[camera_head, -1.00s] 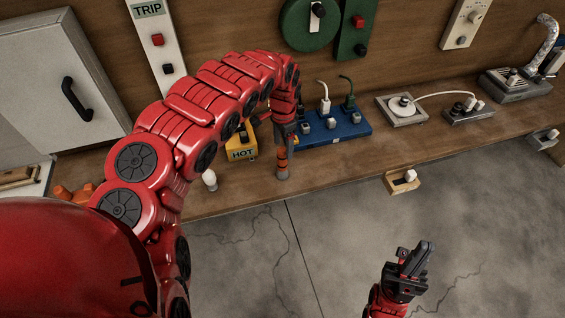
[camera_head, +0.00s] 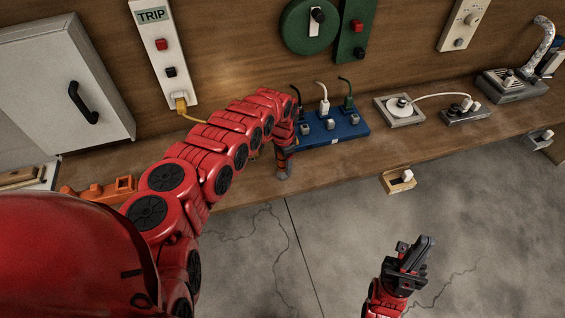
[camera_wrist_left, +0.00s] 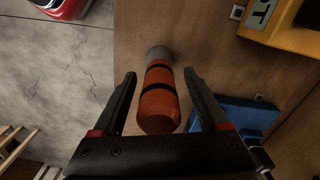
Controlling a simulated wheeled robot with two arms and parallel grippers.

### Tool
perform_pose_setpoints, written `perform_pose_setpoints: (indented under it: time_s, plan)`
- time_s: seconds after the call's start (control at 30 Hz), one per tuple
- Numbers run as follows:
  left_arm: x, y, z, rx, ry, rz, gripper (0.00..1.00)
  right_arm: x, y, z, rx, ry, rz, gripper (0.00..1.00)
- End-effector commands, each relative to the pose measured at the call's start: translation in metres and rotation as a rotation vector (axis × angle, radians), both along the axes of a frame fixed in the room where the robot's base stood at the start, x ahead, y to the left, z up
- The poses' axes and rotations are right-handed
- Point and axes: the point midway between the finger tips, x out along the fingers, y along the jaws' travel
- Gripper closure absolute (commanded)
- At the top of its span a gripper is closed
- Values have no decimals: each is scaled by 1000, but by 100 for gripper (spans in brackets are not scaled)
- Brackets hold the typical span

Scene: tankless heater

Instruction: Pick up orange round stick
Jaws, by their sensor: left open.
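The orange round stick (camera_wrist_left: 157,105) has black bands and a grey round end. In the left wrist view it lies between the two open fingers of my left gripper (camera_wrist_left: 158,88), with a gap on each side. A grey end (camera_head: 283,174) shows just below the gripper. My right gripper (camera_head: 418,252) is above the floor at lower right, away from the stick; its finger gap is unclear.
A blue block with plugs (camera_head: 335,130) stands just right of the left gripper. A yellow box (camera_wrist_left: 285,30) is near it in the wrist view. Orange pieces (camera_head: 100,190) lie on the bench at left. A small wooden holder (camera_head: 398,183) juts from the bench edge.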

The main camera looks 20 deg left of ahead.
Motion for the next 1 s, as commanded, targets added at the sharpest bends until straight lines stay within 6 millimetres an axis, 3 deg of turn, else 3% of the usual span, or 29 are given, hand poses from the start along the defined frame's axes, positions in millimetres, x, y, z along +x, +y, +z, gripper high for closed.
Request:
perform_pose_setpoints:
  time_s: [0.2, 0.23, 0.63, 1.0]
  plan:
    - [0, 0, 0, 0, 0, -1, 24, 0, 0, 0, 0, 0, 0, 100]
    - [0, 0, 0, 1, 1, -1, 28, 0, 0, 0, 0, 0, 0, 100]
    - [0, 0, 0, 0, 1, -1, 100, 0, 0, 0, 0, 0, 0, 100]
    - [0, 0, 0, 0, 1, -1, 100, 0, 0, 0, 0, 0, 0, 100]
